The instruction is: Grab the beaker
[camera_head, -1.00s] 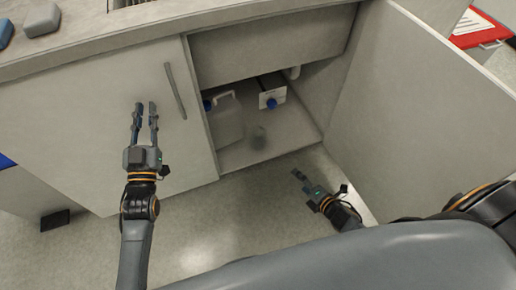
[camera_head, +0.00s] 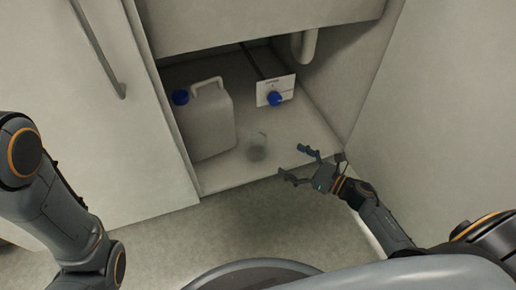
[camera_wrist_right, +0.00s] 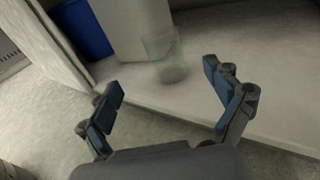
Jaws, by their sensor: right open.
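The beaker (camera_head: 257,147) is a small clear glass vessel. It stands on the floor of the open cabinet, in front of and to the right of a white jug. In the right wrist view the beaker (camera_wrist_right: 166,57) is upright, beyond the fingertips and between them. My right gripper (camera_head: 296,165) is open and empty, near the cabinet's front edge, to the right of and nearer than the beaker, not touching it. In the right wrist view its two fingers (camera_wrist_right: 163,92) are spread wide. My left arm shows at the left of the head view, but its gripper does not.
The white jug (camera_head: 209,122) with a blue cap stands left of the beaker. A white box with a blue knob (camera_head: 275,98) is behind it. A pipe (camera_head: 304,46) hangs at the back. The open door (camera_head: 440,130) bounds the right side and a closed door (camera_head: 100,110) the left.

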